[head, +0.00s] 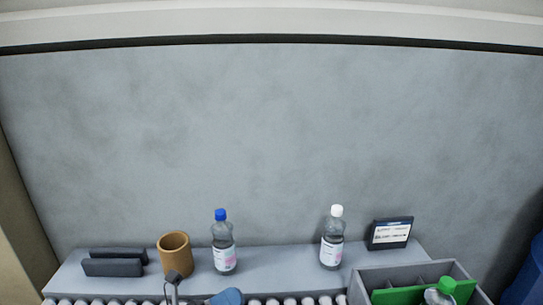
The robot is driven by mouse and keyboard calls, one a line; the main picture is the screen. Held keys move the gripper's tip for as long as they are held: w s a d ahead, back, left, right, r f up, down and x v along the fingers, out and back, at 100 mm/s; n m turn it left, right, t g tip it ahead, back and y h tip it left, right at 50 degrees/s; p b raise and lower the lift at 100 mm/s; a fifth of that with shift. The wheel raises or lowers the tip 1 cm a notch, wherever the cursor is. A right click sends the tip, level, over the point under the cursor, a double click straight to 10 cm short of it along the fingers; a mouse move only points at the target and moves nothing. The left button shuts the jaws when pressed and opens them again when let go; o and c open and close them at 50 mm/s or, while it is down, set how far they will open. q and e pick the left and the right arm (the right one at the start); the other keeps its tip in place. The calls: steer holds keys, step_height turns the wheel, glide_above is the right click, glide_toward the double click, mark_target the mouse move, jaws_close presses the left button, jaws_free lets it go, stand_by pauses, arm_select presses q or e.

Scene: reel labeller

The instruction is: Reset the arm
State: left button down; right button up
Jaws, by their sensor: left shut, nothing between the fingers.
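My left gripper (173,277) shows only in part at the bottom edge of the head view, as a small dark grey shape in front of the brown cup. It looks shut, with nothing seen between its fingers. I cannot tell whether it touches the cup. Most of my left arm is below the picture. My right gripper is not in view.
A brown cup (174,246), a blue-capped bottle (223,243), a white-capped bottle (332,240), dark blocks (113,267) and a labelled dark box (390,234) stand on a grey shelf (282,262). Rollers (290,301) run in front. A grey divided bin (372,276) is at right.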

arm_select(q)
steer(key=s+a+f+n+t+y+b, duration=0.15)
steer(key=s+n+t+y, duration=0.35)
steer(key=n, duration=1.2)
steer(key=s+a+f+n+t+y+b, duration=0.1)
steer(key=s+a+f+n+t+y, duration=0.35)
steer(key=n, duration=1.35)
arm_select(e)
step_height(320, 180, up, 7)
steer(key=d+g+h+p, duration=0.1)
steer(key=p, duration=1.8)
arm_select(q)
steer(key=s+a+r+g+y+p, duration=0.4)
steer(key=a+r+g+y+p, duration=0.2)
steer(key=p, duration=1.3)
steer(key=shift+s+a+r+m+g+y, duration=0.3)
steer(key=shift+r+g+y, duration=0.45)
steer(key=shift+r+y, duration=0.85)
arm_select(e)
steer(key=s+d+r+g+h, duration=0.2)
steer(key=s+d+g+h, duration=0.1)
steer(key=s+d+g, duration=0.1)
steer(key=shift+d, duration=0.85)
arm_select(q)
steer(key=shift+w+r+h, duration=0.1)
steer(key=shift+r+h, duration=0.1)
steer(key=shift+h, duration=0.05)
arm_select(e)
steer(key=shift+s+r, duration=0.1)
